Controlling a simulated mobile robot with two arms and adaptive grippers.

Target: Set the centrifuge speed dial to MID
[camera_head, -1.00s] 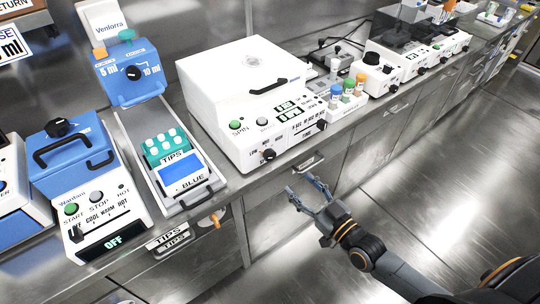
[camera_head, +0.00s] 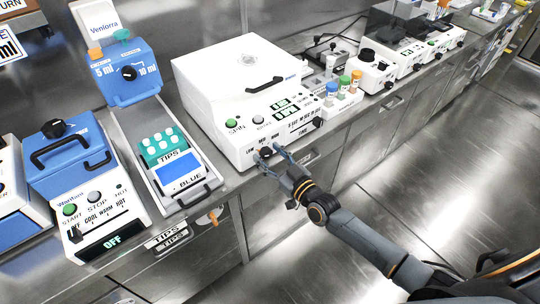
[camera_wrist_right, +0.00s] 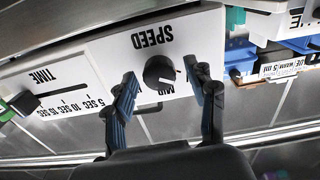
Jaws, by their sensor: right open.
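The white centrifuge (camera_head: 215,100) stands on the steel counter with its lid closed. Its black speed dial (camera_head: 266,152) is at the lower left of the front panel, near LOW, MID and HIGH marks. In the right wrist view the dial (camera_wrist_right: 159,71) sits below the upside-down word SPEED, with MID partly readable and the other marks hidden by the fingers. My right gripper (camera_head: 269,153) is open at the dial, and its fingers (camera_wrist_right: 160,88) stand on either side of it with gaps visible. Whether they touch it cannot be told. My left gripper is not in view.
A rack with capped vials (camera_head: 343,98) stands beside the centrifuge. A tray of tips (camera_head: 165,146) is on the left. The floor in front is clear.

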